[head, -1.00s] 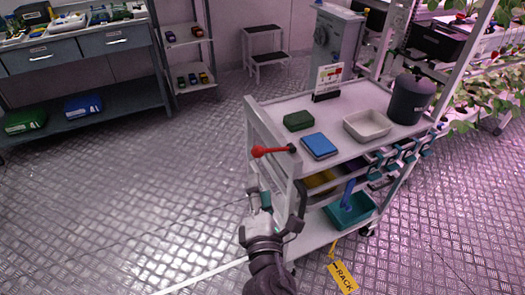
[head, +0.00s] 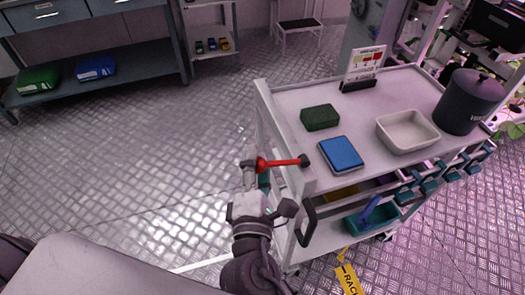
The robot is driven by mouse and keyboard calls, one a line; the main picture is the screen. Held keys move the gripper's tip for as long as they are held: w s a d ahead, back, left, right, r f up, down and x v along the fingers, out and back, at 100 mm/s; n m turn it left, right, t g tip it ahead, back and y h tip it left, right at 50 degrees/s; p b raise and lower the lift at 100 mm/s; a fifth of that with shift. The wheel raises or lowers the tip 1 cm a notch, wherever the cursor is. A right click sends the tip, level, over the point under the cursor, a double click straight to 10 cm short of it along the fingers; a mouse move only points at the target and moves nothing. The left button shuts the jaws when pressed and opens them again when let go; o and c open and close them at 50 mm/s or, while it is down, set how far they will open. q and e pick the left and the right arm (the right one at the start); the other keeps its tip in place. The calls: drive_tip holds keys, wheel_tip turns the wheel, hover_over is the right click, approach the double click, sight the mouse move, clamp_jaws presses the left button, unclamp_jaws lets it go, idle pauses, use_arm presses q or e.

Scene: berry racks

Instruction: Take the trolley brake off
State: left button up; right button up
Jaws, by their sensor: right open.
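The white trolley (head: 292,97) stands right of centre in the head view. A red lever (head: 284,162) sits across its near left end. Its red knob points left and its dark pivot is at the right, by the trolley's corner post. I take this lever for the brake. My right gripper (head: 268,186) is open just below the lever. One finger reaches up beside the red knob, and the other is lower right, near the trolley's end frame. I cannot tell whether a finger touches the knob. My left gripper is not in view.
On the trolley top are a green block (head: 320,117), a blue box (head: 341,153), a pale tray (head: 407,131), a dark lidded pot (head: 469,100) and a small sign (head: 366,62). A black handle (head: 306,222) hangs below the lever. The floor at left is clear.

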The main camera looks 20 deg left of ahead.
drive_tip(key=shift+s, duration=0.1)
drive_tip(key=shift+c, duration=0.2)
clamp_jaws()
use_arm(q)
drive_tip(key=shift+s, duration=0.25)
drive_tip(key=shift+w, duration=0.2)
use_arm(e)
drive_tip(key=shift+r, duration=0.1)
